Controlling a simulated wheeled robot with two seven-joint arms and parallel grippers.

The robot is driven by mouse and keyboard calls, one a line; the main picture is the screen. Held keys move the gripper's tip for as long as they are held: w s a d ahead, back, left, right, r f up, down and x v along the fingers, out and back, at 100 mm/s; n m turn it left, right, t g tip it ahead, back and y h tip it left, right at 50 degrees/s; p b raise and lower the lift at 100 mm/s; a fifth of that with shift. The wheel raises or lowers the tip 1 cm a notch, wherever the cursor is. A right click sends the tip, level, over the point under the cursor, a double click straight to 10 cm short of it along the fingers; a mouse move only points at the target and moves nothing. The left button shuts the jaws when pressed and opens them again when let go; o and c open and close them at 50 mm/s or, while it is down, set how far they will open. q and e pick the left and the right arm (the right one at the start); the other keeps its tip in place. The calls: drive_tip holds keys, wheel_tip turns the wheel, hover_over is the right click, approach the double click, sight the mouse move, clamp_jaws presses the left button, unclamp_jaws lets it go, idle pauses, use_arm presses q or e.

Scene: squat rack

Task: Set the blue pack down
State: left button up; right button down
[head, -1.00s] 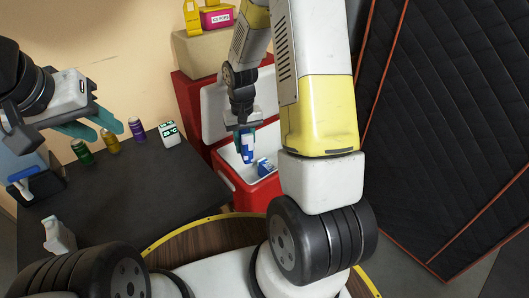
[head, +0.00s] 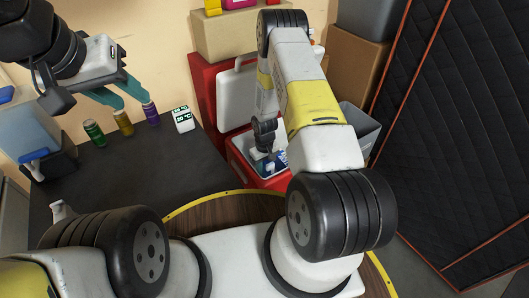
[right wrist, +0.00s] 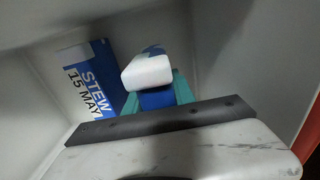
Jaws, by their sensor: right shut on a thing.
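The blue pack (right wrist: 157,99), blue with a white top, is between the teal fingers of my right gripper (right wrist: 158,92) in the right wrist view. My right gripper (head: 265,158) reaches down into the open red cooler (head: 239,172), shut on the pack. Whether the pack touches the cooler floor is hidden. Another blue and white pack (right wrist: 88,80), marked STEW 15 MAY, rests beside it on the left inside the cooler. My left gripper (head: 128,95) is open and empty above the dark table, close to the cans.
A green can (head: 95,133), a gold can (head: 123,122), a purple can (head: 151,114) and a white thermometer box (head: 182,119) stand on the dark table (head: 120,180). The cooler's white lid (head: 236,98) stands open behind. A grey bin (head: 359,130) is right of the cooler.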

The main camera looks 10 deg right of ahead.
drive_tip(key=shift+f, duration=3.2)
drive_tip(key=shift+f, duration=0.2)
drive_tip(key=c, duration=1)
unclamp_jaws()
drive_tip(key=shift+c, duration=0.2)
